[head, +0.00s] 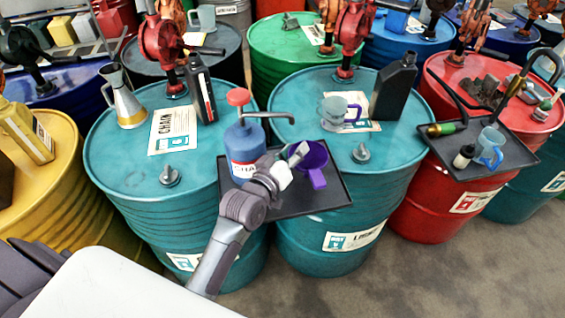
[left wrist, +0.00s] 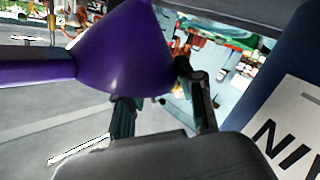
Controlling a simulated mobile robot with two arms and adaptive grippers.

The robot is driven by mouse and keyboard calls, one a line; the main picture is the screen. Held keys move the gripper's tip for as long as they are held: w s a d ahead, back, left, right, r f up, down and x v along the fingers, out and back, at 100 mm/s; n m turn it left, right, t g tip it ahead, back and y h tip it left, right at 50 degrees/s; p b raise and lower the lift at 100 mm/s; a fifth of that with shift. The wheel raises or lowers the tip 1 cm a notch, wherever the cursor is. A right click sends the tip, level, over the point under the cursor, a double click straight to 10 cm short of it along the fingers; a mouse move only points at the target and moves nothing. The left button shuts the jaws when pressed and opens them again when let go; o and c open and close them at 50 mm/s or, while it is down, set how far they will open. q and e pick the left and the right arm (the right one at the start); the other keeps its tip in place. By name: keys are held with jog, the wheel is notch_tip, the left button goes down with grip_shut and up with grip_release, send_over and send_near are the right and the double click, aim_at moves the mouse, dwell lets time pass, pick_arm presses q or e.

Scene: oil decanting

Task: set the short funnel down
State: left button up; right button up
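The short funnel (head: 316,157) is purple, with an open, dark mouth and a projecting handle. In the head view it is beside the blue pump bottle, over the back right of the black tray (head: 325,195). My left gripper (head: 288,162) reaches it from the left, one finger overlapping its rim. In the left wrist view the purple funnel (left wrist: 125,55) fills the space at the fingertips (left wrist: 155,90). One finger is partly hidden behind it and the other touches its side, so the gripper looks shut on it. Whether its base touches the tray is hidden. My right gripper is not in view.
The blue pump bottle (head: 244,150) with a red top stands close left of my gripper. Another tray (head: 505,158) is at the right. The tray's front is bare.

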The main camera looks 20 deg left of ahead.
pick_arm(q)
jog(key=s+a+r+b, duration=0.1)
jog(key=s, duration=0.9)
jog(key=shift+s+a+r, duration=0.15)
jog(key=shift+s+a, duration=0.15)
